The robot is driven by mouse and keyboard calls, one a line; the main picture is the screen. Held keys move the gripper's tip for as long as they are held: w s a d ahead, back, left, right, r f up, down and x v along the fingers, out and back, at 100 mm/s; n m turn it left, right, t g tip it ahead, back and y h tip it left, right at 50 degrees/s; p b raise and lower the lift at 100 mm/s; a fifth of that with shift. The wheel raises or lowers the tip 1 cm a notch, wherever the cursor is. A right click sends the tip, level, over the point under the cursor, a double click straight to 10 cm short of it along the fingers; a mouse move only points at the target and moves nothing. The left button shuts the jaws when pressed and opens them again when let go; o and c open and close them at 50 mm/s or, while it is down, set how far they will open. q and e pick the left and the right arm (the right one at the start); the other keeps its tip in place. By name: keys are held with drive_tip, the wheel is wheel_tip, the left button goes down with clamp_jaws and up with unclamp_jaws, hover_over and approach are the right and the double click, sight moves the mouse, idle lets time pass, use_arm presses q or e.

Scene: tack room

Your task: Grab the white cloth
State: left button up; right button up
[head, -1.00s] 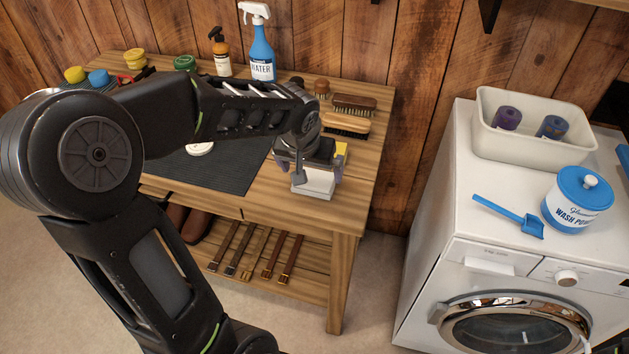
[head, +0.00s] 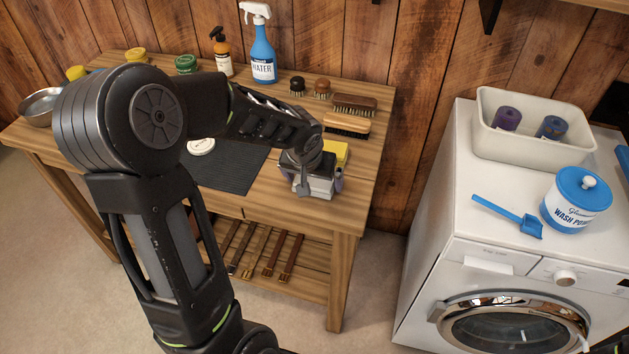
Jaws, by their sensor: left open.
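The white cloth (head: 314,188) lies folded on the right part of the wooden table, near its front edge. My left gripper (head: 318,184) points down right over the cloth, with its open fingers at the cloth's sides. The gripper hides part of the cloth, and I cannot tell whether the fingers touch it. A yellow cloth or sponge (head: 336,153) lies just behind the white cloth.
Two brushes (head: 353,105) and a blue spray bottle (head: 262,50) stand behind on the table (head: 357,190). A dark mat (head: 235,172) lies left of the cloth. A white washing machine (head: 462,200) with a bin (head: 545,150) and wash powder tub (head: 577,200) stands at right.

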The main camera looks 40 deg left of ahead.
sight(314, 180)
use_arm(q)
drive_tip(key=shift+c, duration=0.4)
drive_tip(key=c, duration=1)
drive_tip(key=shift+r, duration=0.15)
wheel_tip(314, 180, up, 10)
idle(0.7)
